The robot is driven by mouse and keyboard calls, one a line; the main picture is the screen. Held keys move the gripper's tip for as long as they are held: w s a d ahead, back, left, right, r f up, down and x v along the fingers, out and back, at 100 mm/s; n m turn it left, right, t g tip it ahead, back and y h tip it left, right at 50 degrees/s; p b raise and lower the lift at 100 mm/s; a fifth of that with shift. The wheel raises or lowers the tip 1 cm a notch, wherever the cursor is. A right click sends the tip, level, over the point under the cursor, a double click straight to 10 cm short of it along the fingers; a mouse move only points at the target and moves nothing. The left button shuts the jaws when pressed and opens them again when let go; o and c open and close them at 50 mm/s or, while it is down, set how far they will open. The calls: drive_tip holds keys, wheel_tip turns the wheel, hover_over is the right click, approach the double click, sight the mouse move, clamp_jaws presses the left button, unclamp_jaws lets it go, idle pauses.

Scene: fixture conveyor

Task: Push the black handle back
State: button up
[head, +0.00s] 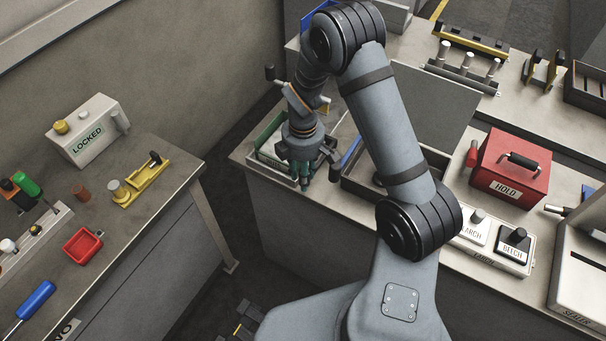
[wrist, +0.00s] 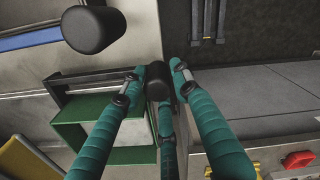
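My gripper (wrist: 158,72) has teal fingers and reaches down over the far end of the right bench. In the head view my gripper (head: 305,180) is at the green-sided tray. In the wrist view a small black cylinder (wrist: 157,84) shows between the fingertips; I cannot tell whether they touch it. A larger black rounded handle (wrist: 95,28) is at upper left, apart from the fingers. I cannot tell which black handle the task means.
A green-walled tray (head: 268,150) lies under my gripper, with a dark open tray (head: 360,190) beside it. A left bench (head: 140,220) stands across a gap.

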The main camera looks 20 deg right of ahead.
drive_tip(key=c, duration=0.6)
clamp_jaws()
